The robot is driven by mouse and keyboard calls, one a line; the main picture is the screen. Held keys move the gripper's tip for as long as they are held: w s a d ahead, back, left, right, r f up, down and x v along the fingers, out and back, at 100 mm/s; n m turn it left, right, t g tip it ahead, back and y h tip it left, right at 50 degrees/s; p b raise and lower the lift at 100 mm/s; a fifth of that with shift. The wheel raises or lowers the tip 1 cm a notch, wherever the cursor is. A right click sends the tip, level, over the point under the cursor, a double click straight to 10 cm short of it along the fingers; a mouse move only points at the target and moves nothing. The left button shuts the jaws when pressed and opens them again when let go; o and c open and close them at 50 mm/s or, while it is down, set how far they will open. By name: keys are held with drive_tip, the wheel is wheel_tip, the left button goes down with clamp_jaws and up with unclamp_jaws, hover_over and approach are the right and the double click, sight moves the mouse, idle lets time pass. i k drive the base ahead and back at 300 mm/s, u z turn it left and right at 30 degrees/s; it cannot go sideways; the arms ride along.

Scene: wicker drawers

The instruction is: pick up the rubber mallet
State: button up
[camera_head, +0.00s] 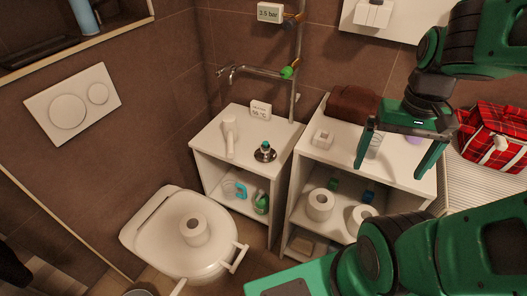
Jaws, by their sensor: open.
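No object is plainly a rubber mallet. The likeliest is a white long-handled thing (230,137) on top of the left white cabinet (207,146). It is small in this view, so I cannot tell for sure that it is a mallet. My gripper (393,170) is open, its two green fingers pointing down over the right white cabinet (325,152). It is well to the right of the white thing, and nothing shows held in it. A clear glass (375,145) shows close to the left finger; I cannot tell whether they touch.
A dark plunger-like item (265,152) and a small display (260,110) share the left cabinet top. A brown towel (351,103) and a white box (322,138) are on the right one. A toilet (165,233) bears a paper roll (194,231).

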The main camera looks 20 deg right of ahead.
sight(231, 133)
drive_tip(key=z, duration=0.1)
drive_tip(key=k, duration=1)
drive_tip(key=u, duration=0.5)
drive_tip(key=i, duration=1.5)
drive_tip(key=z, duration=0.05)
